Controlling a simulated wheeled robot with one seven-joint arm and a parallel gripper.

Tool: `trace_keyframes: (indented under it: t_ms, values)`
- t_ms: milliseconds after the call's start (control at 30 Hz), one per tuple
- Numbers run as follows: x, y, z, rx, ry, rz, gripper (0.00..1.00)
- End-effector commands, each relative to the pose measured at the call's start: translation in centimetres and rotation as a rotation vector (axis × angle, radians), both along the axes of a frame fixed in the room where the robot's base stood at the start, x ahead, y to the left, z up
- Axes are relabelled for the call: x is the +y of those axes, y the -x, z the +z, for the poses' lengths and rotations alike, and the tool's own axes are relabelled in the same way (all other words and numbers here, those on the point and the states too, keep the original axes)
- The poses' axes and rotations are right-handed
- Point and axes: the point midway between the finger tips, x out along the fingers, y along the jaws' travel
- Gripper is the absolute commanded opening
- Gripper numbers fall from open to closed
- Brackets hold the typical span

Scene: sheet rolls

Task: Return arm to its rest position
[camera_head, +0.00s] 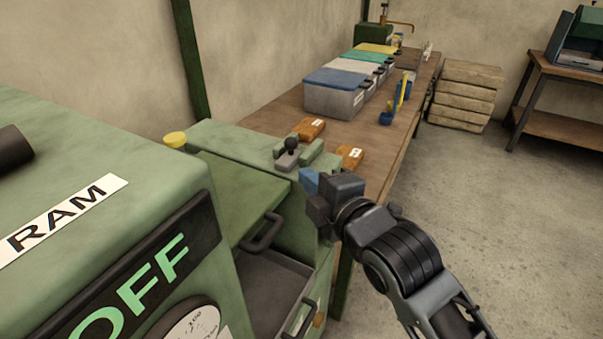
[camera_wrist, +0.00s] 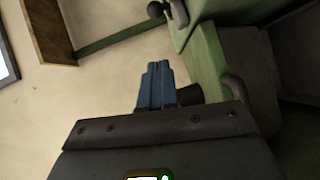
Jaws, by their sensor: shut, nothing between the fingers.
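My gripper (camera_head: 310,182) is beside the right end of the green machine in the head view, near its small black-knobbed lever. Its blue fingers (camera_wrist: 157,85) show in the wrist view, pressed together with nothing between them. My dark wrist and grey arm reach in from the lower right of the head view. The gripper is near an open drawer (camera_head: 268,285) of the machine. Whether it touches the machine cannot be told.
The green machine (camera_head: 75,125), with RAM and OFF labels, fills the left. A wooden bench (camera_head: 283,110) holds several lidded boxes (camera_head: 335,97) and orange blocks (camera_head: 309,129). Stacked slabs (camera_head: 467,93) stand beyond it. The concrete floor (camera_head: 500,200) at right is clear.

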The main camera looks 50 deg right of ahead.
Motion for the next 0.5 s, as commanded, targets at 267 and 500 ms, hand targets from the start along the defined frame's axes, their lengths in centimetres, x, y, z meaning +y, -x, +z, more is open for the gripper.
trace_keyframes:
  t_ms: [267,500]
  values:
    - [0.27,0.63,0.14,-0.001,-0.001,0.001,0.00]
    - [0.26,0.60,0.14,-0.001,-0.001,0.001,0.00]
